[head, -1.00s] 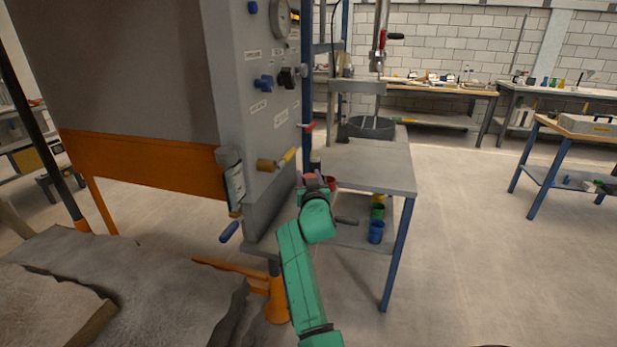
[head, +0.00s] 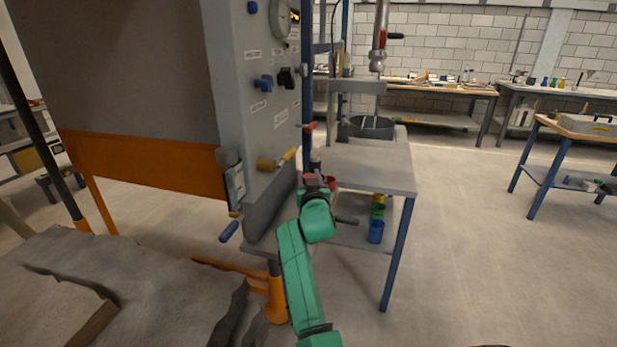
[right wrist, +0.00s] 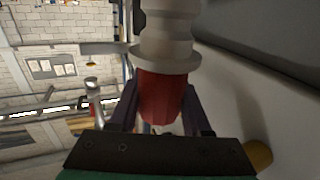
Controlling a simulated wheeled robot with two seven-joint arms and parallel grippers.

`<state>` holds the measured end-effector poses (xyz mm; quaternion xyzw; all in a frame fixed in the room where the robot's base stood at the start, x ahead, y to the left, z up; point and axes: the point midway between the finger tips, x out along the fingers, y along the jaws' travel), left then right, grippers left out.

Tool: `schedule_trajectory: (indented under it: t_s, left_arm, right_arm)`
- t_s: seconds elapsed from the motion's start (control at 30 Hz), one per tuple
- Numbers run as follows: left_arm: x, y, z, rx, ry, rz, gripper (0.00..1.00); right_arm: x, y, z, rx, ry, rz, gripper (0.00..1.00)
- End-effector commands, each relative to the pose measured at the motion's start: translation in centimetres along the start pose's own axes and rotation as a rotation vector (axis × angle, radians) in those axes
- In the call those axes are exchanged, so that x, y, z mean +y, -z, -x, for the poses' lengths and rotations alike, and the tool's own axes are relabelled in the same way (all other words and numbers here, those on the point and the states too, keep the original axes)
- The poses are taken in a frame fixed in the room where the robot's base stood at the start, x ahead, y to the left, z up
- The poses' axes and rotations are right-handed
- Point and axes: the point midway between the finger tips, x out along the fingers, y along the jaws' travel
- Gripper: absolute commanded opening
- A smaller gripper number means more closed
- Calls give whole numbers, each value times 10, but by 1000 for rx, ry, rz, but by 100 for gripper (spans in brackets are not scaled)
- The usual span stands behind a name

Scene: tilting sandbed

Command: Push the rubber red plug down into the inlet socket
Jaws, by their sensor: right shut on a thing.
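The red plug (right wrist: 160,97) shows in the right wrist view between the two dark fingers of my right gripper (right wrist: 160,108). The gripper is shut on it. One end of the plug meets the flange of a pale stepped fitting (right wrist: 166,45), which looks like the inlet socket. I cannot tell how deep the plug sits in it. In the head view my right gripper (head: 313,181) is beside the grey panel's lower right edge, and it mostly hides the plug and the socket. My left gripper is not in view.
Open floor lies farther right.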

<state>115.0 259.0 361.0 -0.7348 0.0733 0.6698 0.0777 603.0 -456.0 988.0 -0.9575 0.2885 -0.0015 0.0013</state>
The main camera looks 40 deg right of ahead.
Motion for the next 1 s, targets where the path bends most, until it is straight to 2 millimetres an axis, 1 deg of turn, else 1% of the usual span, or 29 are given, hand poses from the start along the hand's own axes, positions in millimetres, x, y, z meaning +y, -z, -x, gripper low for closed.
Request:
schedule_trajectory:
  t_s: [1.0]
  left_arm:
    - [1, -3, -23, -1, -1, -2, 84]
  right_arm:
    - [0, -26, 0, 2, 0, 0, 0]
